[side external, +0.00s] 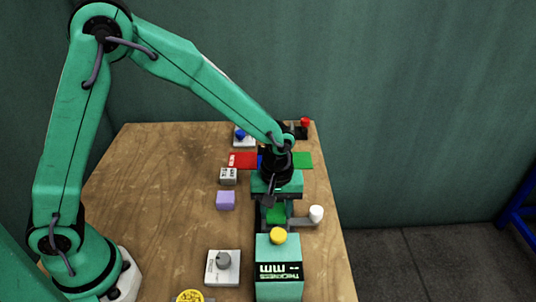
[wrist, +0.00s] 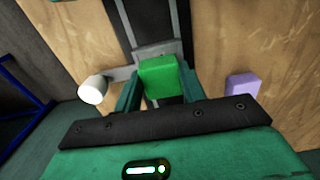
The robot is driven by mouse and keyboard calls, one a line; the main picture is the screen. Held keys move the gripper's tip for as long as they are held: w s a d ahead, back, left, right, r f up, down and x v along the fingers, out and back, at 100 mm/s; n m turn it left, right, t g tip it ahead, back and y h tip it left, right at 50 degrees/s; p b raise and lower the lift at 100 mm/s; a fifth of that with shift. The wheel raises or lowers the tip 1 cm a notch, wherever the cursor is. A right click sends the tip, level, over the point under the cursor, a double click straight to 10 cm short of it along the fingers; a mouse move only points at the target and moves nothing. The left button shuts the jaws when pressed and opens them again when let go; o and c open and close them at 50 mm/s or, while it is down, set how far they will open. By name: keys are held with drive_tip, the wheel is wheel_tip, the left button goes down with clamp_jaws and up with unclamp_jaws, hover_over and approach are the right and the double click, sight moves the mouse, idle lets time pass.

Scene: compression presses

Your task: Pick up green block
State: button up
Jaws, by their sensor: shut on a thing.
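The green block (wrist: 160,78) is between the two fingers of my gripper (wrist: 159,90) in the wrist view. The fingers are shut on its sides. In the side view the green block (side external: 276,215) shows low under my gripper (side external: 275,208), partly hidden by the wrist and fingers. It is over the dark track of the press, behind the teal thickness gauge (side external: 278,288). I cannot tell whether the block still touches the surface beneath it.
A white-ended handle (side external: 316,213) sticks out right of the block. A purple block (side external: 226,200) and a grey labelled block (side external: 228,177) lie left. A grey dial box (side external: 223,267) is nearer the front. Red (side external: 243,160) and green (side external: 302,160) patches lie behind. The table's left side is clear.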

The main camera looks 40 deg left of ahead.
wheel_tip(320, 180, up, 9)
drive_tip(key=shift+f, duration=0.1)
idle(0.4)
drive_tip(key=shift+r, duration=0.2)
idle(0.3)
wheel_tip(320, 180, up, 5)
hover_over(246, 161)
drive_tip(key=shift+f, duration=6.7)
drive_tip(key=shift+f, duration=0.1)
